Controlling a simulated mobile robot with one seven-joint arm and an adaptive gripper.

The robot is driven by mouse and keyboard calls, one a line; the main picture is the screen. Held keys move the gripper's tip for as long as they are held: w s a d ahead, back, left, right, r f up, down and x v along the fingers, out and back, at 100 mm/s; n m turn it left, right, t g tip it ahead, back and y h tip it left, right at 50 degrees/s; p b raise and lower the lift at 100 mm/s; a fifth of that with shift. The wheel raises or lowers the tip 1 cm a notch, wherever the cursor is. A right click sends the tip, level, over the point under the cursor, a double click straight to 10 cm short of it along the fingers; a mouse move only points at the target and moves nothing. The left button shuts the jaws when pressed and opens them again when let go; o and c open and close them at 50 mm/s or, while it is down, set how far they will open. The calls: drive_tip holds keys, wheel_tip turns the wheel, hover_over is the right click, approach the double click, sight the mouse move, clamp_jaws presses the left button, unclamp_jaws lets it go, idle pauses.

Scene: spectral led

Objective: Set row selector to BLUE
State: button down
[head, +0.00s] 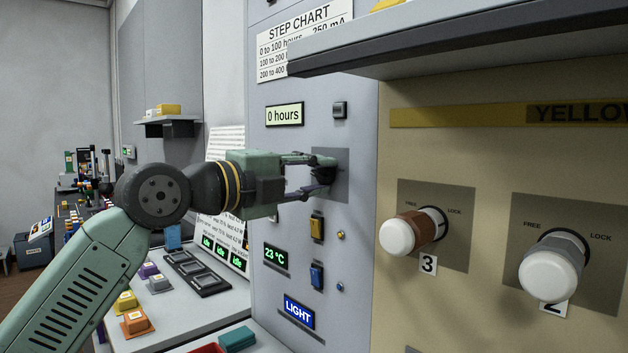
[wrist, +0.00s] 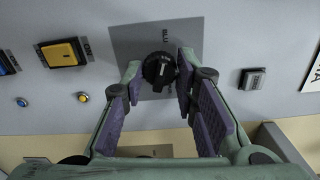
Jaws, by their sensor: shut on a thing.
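The row selector is a black rotary knob (head: 325,173) on a grey square plate (head: 341,188) on the pale panel. The knob also shows in the wrist view (wrist: 158,72), with partly readable lettering starting "BLU" on the plate above it. My gripper (head: 319,175) reaches the knob from the left in the head view, with one finger above and one below. In the wrist view its purple-padded fingers (wrist: 160,82) stand on either side of the knob, shut on it. The fingers hide part of the plate, and I cannot tell which row the knob points at.
An "0 hours" display (head: 285,115) and a small dark button (head: 340,110) are above the knob. Yellow (head: 317,227) and blue (head: 316,275) switches are below. A shelf (head: 450,45) juts out above right. White-ended knobs (head: 398,236) stick out from the beige panel at right.

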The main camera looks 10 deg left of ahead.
drive_tip(key=shift+n, duration=0.4)
drive_tip(key=c, duration=1.3)
unclamp_jaws()
drive_tip(key=v, duration=1.2)
